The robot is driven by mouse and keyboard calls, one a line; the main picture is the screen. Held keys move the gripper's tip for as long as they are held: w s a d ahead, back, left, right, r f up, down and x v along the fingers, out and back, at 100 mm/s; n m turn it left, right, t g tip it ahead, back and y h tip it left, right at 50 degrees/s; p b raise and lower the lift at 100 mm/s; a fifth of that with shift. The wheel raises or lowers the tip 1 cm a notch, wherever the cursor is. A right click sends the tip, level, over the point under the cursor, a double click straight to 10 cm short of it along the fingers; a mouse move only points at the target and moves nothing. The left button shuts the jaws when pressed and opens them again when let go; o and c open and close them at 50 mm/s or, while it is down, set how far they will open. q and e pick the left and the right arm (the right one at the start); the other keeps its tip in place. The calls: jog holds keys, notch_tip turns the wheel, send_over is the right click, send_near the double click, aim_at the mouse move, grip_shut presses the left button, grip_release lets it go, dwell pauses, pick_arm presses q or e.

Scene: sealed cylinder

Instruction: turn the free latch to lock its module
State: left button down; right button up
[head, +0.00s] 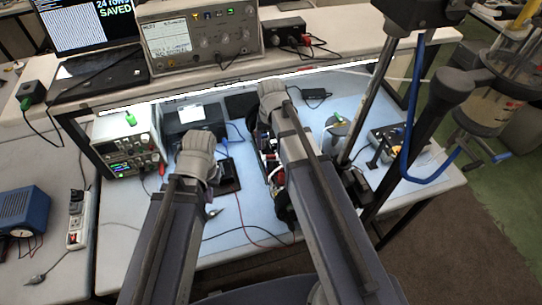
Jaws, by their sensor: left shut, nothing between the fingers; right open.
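My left gripper (197,145) is over the bench, left of the middle, near a black flat case. It is shut with nothing seen in it. My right gripper (271,92) is further back, towards the bench's rear. It is open, but its fingertips are hard to make out. A dark assembly with red and white parts (269,160) stands beside my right forearm, which covers much of it. I cannot tell if this is the module. No latch can be made out. A clear-walled cylinder (495,108) with dark fittings is at the far right, off the bench.
A power supply (128,152) stands at the bench's left, and an oscilloscope (200,45) and laptop (92,45) on the shelf behind. A metal post (375,95) and blue hose (407,130) rise on the right. Loose cables cross the white bench top (125,240).

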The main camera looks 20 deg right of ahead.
aim_at(271, 155)
notch_tip(271, 155, down, 5)
jog(key=b, duration=0.4)
jog(key=shift+c, duration=0.4)
grip_shut()
